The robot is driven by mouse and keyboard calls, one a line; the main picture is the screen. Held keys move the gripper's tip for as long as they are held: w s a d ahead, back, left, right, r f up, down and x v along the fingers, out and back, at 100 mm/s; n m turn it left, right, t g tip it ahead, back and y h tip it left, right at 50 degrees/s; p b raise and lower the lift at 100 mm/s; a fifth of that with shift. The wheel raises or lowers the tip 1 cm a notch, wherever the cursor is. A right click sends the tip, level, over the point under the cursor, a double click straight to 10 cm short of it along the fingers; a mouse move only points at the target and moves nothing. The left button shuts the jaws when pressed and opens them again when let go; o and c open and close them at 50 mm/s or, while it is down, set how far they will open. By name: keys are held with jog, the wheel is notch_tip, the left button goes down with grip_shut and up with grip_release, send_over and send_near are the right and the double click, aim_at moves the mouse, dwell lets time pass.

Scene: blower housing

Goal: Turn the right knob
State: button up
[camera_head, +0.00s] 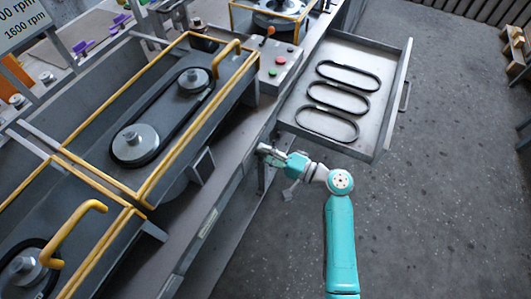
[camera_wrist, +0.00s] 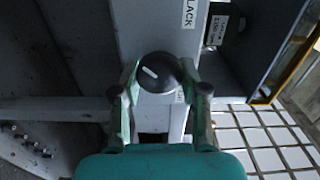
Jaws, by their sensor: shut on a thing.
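A round black knob (camera_wrist: 158,72) with a short white line mark is in the middle of the wrist view. The mark slants toward the upper left. The knob sits on a light grey panel, below a label (camera_wrist: 189,16) of which I can read "LACK". My gripper (camera_wrist: 160,80) has one green finger on each side of the knob and is shut on it. In the head view, my gripper (camera_head: 266,151) is at the front edge of the workbench, left of the open drawer. The knob is hidden in that view.
An open drawer (camera_head: 392,100) holding three black belts juts out at the right, close to my arm. A yellow-edged housing (camera_head: 150,188) with a belt on two pulleys (camera_head: 194,80) is at the left. A button box (camera_head: 279,68) stands behind.

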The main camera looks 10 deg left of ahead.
jog(key=shift+n, duration=1.2)
jog(key=o, duration=1.1)
jog(key=shift+o, duration=0.2)
jog(key=v, duration=1.2)
